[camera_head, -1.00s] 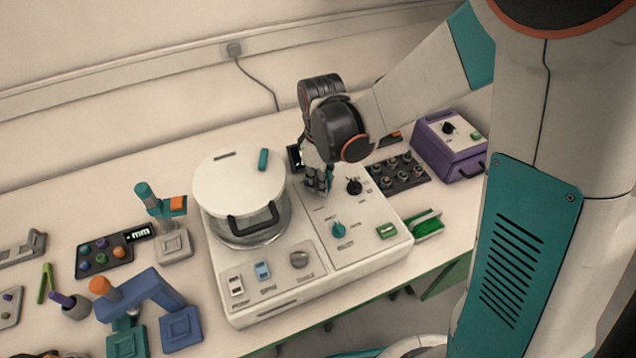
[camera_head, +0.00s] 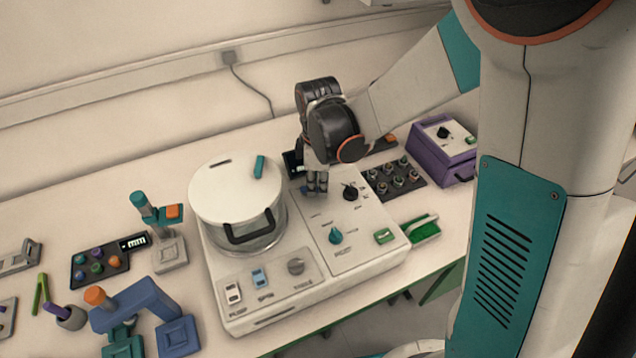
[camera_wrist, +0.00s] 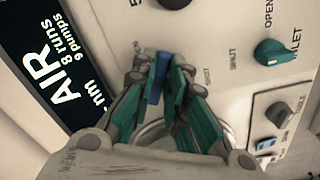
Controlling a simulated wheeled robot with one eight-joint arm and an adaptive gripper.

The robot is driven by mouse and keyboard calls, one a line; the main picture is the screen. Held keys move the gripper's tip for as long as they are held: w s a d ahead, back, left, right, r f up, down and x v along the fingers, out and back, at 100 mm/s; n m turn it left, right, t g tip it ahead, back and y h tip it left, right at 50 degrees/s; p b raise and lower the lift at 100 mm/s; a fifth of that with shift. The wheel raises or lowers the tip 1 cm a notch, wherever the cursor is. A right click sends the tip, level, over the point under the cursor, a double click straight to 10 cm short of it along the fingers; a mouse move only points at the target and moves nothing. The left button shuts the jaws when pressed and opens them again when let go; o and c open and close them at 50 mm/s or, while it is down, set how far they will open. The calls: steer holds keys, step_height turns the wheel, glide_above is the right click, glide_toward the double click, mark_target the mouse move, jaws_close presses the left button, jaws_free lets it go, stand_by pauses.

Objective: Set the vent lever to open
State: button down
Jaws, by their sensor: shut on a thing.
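The blue lever (camera_wrist: 158,78) stands between my fingertips in the wrist view, beside small printed SHUT lettering on the panel; I take it for the vent lever. My gripper (camera_wrist: 160,72) is shut on it, and the fingers hide much of it. In the head view my gripper (camera_head: 315,190) reaches down to the white machine panel (camera_head: 318,214), right of the round chamber (camera_head: 240,195) and left of the black knob (camera_head: 350,191). A bit of blue shows at the fingertips there. The lever's exact setting cannot be read.
The teal inlet knob (camera_wrist: 280,52) is on the same panel; it also shows in the head view (camera_head: 336,236). A dark display (camera_wrist: 50,65) reads AIR. A peg rack (camera_head: 395,178) and purple box (camera_head: 443,148) stand to the right. A blue stand (camera_head: 150,310) is at left.

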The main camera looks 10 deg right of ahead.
mark_target(318, 189)
steer(key=c, duration=1.6)
jaws_free()
step_height(318, 189, up, 12)
steer(key=s+d+r+m+t, duration=0.2)
steer(key=s+d+m+t, duration=0.1)
steer(key=s+d+m, duration=0.3)
steer(key=s+d+r+m+t, duration=0.3)
steer(key=s+d+m, duration=0.3)
steer(key=s+m, duration=0.3)
steer(key=shift+s+r+t, duration=0.15)
steer(key=shift+r+t, duration=0.15)
steer(key=shift+t, duration=0.3)
